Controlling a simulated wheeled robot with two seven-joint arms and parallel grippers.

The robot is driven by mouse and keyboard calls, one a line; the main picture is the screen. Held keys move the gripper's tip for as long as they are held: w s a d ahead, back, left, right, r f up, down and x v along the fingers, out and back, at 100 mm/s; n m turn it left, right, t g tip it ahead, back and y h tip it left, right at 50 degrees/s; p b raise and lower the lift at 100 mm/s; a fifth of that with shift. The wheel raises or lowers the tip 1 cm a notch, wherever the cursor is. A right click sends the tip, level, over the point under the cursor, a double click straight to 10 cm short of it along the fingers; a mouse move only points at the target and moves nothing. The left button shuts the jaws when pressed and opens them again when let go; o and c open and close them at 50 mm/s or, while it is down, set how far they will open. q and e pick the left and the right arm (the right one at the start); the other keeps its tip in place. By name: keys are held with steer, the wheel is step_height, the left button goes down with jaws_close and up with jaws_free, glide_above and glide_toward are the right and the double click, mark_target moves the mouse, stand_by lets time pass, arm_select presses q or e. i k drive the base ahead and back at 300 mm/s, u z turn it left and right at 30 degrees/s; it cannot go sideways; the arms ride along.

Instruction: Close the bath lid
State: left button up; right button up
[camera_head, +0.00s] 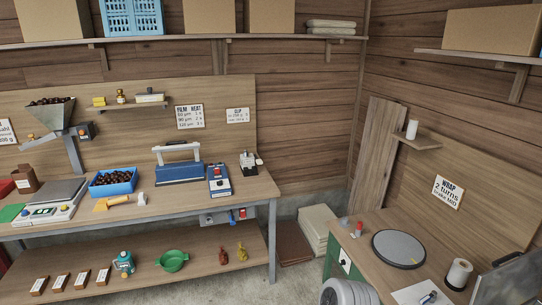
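A dark grey panel (507,283) with a black handle on its top edge stands tilted at the lower right corner. It may be the bath lid. It is cut off by the picture's edge, and no bath body shows clearly, so I cannot tell its full position. Neither of my grippers is in view.
The right bench holds a grey round turntable (399,249), a white roll (458,274) and small items. The left bench holds a scale (52,211), a blue crate of chestnuts (113,190) and a blue-and-white device (180,171). Floor shows between the benches, partly taken by stacked sheets (317,229).

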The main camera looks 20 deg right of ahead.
mark_target(517, 281)
steer(key=i, duration=2)
steer(key=z, duration=3.25)
